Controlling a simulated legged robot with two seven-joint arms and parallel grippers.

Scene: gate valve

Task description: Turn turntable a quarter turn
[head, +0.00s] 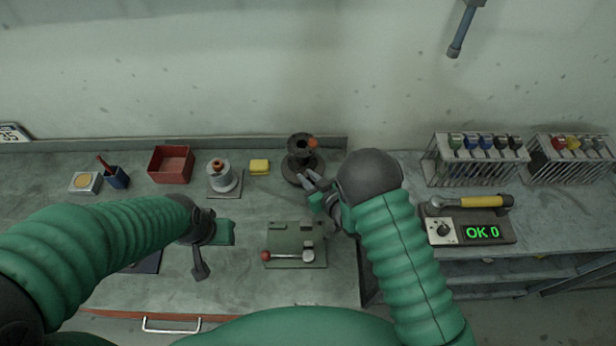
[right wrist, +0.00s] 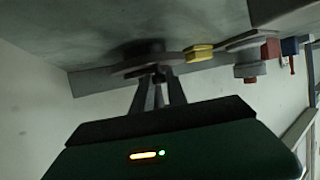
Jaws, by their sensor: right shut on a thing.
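The turntable (head: 291,176) is a dark round disc at the back of the bench, carrying a dark flanged part (head: 301,146) with an orange spot on its right side. My right gripper (head: 307,183) reaches it from the front right and is shut at the disc's near edge. In the right wrist view the two fingertips (right wrist: 159,76) meet at the rim of the disc (right wrist: 135,66); the exact piece between them is too dark to tell. My left gripper (head: 200,266) hangs over the front left of the bench, away from the turntable; its finger opening is unclear.
A yellow block (head: 259,167), a grey cylinder on a plate (head: 219,178) and a red bin (head: 171,164) stand left of the turntable. A green lever box (head: 294,243) lies in front.

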